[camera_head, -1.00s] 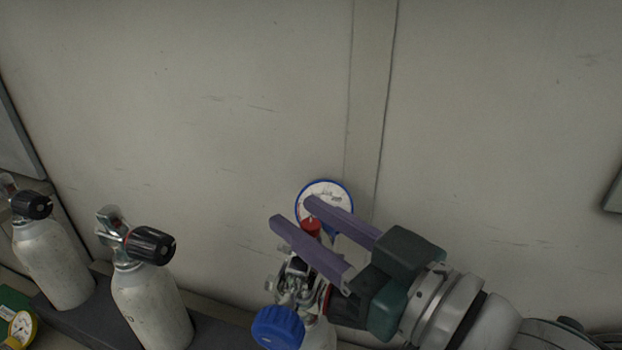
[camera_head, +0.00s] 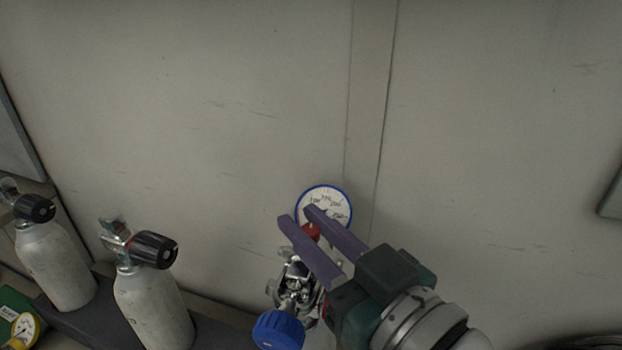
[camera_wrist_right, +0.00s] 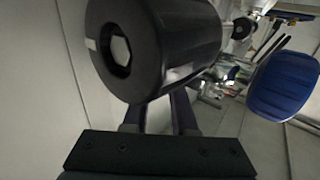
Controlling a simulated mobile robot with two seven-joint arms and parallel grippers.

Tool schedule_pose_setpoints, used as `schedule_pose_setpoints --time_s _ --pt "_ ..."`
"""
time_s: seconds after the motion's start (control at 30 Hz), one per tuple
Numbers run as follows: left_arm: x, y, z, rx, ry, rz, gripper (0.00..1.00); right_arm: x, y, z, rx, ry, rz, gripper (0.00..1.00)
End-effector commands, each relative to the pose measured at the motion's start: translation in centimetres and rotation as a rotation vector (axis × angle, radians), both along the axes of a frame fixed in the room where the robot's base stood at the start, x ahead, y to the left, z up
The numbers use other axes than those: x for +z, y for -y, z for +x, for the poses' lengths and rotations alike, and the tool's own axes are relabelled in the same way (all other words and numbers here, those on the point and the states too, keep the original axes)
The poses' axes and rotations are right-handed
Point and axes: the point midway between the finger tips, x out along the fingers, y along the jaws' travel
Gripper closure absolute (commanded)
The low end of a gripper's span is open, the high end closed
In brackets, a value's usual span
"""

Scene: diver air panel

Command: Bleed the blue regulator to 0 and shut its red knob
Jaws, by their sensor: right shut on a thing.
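The blue regulator shows low in the middle of the head view, with a blue-rimmed white gauge (camera_head: 325,197), a small red knob (camera_head: 311,231), metal fittings (camera_head: 297,283) and a large blue knob (camera_head: 278,330). My right gripper (camera_head: 298,213) reaches in from the lower right. Its two purple fingers are shut on the red knob, one on each side. The gauge's needle is too small to read. In the right wrist view a large black knob (camera_wrist_right: 165,45) covers the fingertips and the red knob. The blue knob (camera_wrist_right: 285,85) is at its right. My left gripper is out of view.
Two grey bottles with black knobs, one nearer (camera_head: 150,305) and one farther left (camera_head: 52,265), stand on a dark ledge (camera_head: 215,333). A yellow-rimmed gauge (camera_head: 22,328) is at the far lower left. The wall (camera_head: 200,110) behind and above is bare.

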Motion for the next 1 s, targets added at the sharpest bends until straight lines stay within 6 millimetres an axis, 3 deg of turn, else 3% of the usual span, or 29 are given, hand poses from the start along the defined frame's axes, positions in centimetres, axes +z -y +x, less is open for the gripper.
schedule_pose_setpoints --time_s 0.2,0.53,0.57,0.6,0.83,1.0 --pt "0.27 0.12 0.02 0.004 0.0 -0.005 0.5 0.1 -0.04 -0.03 -0.103 -0.001 0.004 1.0" --pt "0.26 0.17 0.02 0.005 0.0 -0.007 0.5 0.07 0.01 0.01 -0.113 0.002 0.0 1.0" --pt "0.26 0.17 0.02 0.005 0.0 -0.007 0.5 0.07 0.01 0.01 -0.113 0.002 0.0 0.73" --pt "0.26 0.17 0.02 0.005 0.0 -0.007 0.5 0.07 0.01 0.01 -0.113 0.002 0.0 0.69" --pt "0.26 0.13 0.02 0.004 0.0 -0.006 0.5 0.04 0.03 0.01 -0.113 0.001 0.001 0.44" --pt "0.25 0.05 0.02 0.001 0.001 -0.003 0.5 0.02 0.03 0.01 -0.113 0.0 0.0 0.44"
